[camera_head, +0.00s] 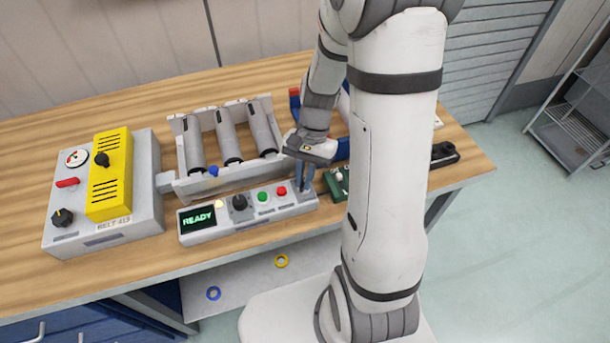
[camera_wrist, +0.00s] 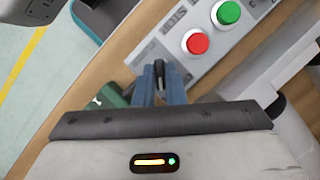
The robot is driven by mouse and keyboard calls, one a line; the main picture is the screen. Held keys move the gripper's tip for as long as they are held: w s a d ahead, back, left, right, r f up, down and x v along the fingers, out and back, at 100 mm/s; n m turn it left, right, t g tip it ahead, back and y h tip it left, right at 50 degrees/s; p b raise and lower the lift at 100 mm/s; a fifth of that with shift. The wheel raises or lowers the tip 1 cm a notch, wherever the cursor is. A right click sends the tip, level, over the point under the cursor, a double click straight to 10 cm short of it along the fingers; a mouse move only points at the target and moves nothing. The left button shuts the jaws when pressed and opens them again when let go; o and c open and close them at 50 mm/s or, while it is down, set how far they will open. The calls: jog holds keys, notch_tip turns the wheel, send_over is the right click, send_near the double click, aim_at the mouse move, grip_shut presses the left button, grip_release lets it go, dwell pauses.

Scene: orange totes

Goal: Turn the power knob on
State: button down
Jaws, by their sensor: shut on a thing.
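A grey control panel (camera_head: 215,231) with a lit green READY display (camera_head: 197,218) lies near the bench's front edge. It carries a black knob (camera_head: 239,202), a green button (camera_head: 262,196) and a red button (camera_head: 281,190). My gripper (camera_head: 304,184) points down at the panel's right end, beside the red button. In the wrist view its blue-grey fingers (camera_wrist: 159,84) are shut on a small dark knob (camera_wrist: 160,74) at that end. The fingers hide most of this knob, so its setting cannot be told. No readable label shows which knob is the power knob.
A grey box with a yellow cover (camera_head: 110,178) stands at left. A roller rack (camera_head: 185,187) stands behind the panel. A green object (camera_head: 335,186) lies close right of my gripper, with a black block (camera_head: 445,154) farther right.

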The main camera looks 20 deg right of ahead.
jog(key=shift+m, duration=0.5)
jog(key=c, duration=1.5)
grip_release()
jog(key=v, duration=0.8)
jog(key=shift+s+d, duration=0.1)
jog(key=s+a+r+n+t+h, duration=0.2)
jog(key=s+r+n+t, duration=0.4)
jog(key=s+r+n, duration=0.3)
jog(key=shift+s+a+r+t+h, duration=0.15)
jog(key=shift+s+r+t+h, duration=0.15)
jog(key=shift+s+h, duration=0.15)
